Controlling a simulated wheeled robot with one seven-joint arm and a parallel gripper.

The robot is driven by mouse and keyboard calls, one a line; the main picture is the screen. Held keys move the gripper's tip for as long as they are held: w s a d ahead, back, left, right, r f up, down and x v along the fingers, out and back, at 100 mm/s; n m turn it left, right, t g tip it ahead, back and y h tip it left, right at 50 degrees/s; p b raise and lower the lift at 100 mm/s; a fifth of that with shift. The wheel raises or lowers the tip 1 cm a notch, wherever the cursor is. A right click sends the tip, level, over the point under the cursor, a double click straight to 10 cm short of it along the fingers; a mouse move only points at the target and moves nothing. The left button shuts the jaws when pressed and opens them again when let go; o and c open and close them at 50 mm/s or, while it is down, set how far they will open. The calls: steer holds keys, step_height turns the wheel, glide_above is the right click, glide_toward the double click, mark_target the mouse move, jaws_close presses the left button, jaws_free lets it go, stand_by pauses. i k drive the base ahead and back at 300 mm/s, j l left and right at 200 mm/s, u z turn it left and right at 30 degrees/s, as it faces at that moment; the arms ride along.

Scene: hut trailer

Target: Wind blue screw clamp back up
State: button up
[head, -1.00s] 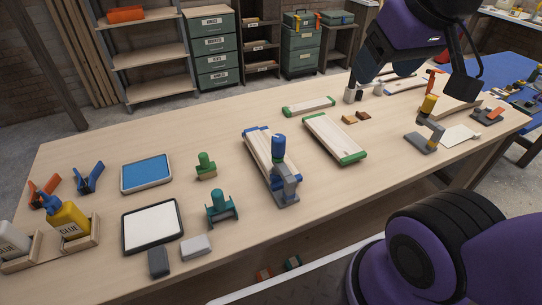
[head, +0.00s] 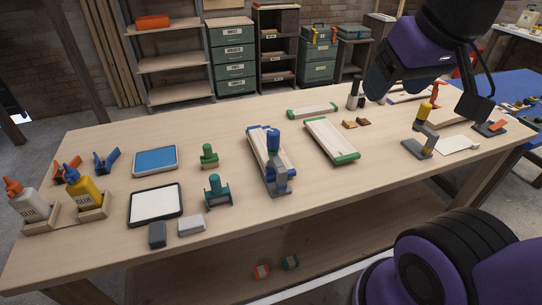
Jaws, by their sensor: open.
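The blue screw clamp (head: 273,142) stands upright near the middle of the table, with its blue knob on top and a grey frame and foot at the table's near side. It sits over the near part of a pale board stack (head: 257,147) with blue ends. I cannot tell whether its screw touches the boards. My purple arm hangs in the upper right, well away from the clamp. I cannot make out the fingers of my gripper.
A green clamp (head: 208,157) and a teal clamp (head: 217,191) stand left of the blue one. A green-ended board (head: 331,139) lies to its right. A yellow-topped clamp (head: 420,133) stands farther right. Glue bottles (head: 84,187) and trays occupy the left end.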

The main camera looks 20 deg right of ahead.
mark_target(273, 134)
steer(key=l+u, duration=0.15)
steer(key=l, duration=0.25)
steer(key=k+l+u, duration=0.2)
steer(key=l, duration=0.2)
steer(key=l+u, duration=0.15)
steer(key=l, duration=0.25)
steer(key=k+l+u, duration=0.15)
steer(key=l, duration=0.25)
steer(key=k+l+u, duration=0.2)
steer(key=l, duration=0.15)
steer(key=k+l+u, duration=0.15)
steer(key=l, duration=0.2)
